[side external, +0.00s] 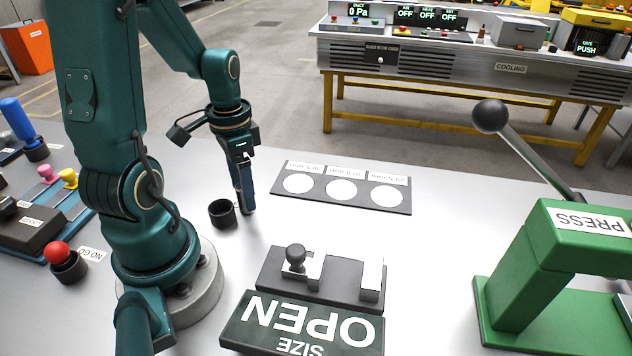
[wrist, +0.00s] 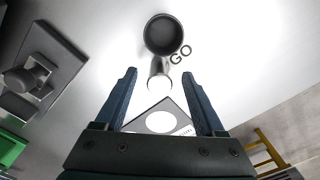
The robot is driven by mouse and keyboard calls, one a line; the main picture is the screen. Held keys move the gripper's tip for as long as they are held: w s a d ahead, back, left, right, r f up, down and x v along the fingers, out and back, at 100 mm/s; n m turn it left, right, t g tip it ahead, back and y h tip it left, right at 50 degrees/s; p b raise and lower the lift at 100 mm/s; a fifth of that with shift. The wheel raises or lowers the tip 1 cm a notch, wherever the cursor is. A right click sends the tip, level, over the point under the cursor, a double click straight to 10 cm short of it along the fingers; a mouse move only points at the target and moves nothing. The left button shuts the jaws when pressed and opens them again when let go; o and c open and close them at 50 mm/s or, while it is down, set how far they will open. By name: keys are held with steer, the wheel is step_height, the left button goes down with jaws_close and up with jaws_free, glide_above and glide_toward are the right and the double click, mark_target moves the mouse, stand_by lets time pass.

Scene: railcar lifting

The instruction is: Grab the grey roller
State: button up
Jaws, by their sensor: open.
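The grey roller (wrist: 158,72) is a small upright cylinder with a bright end in the wrist view, beside the dark cup (wrist: 165,36) by the "GO" label. My gripper (wrist: 160,74) is open, with its two blue fingers on either side of the roller's line; whether they touch it I cannot tell. In the side view my gripper (side external: 246,210) points down close to the table, just right of the dark cup (side external: 222,213). The roller is largely or wholly hidden there by the fingers.
A dark plate (side external: 330,205) with white circles lies behind my gripper. A grey gauge block with a knob (side external: 295,256) and an "OPEN" sign (side external: 300,325) stand in front. A green press (side external: 540,270) is at right, a red-knobbed "NO GO" cup (side external: 68,268) at left.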

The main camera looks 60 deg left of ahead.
steer(key=shift+f, duration=0.5)
jaws_close()
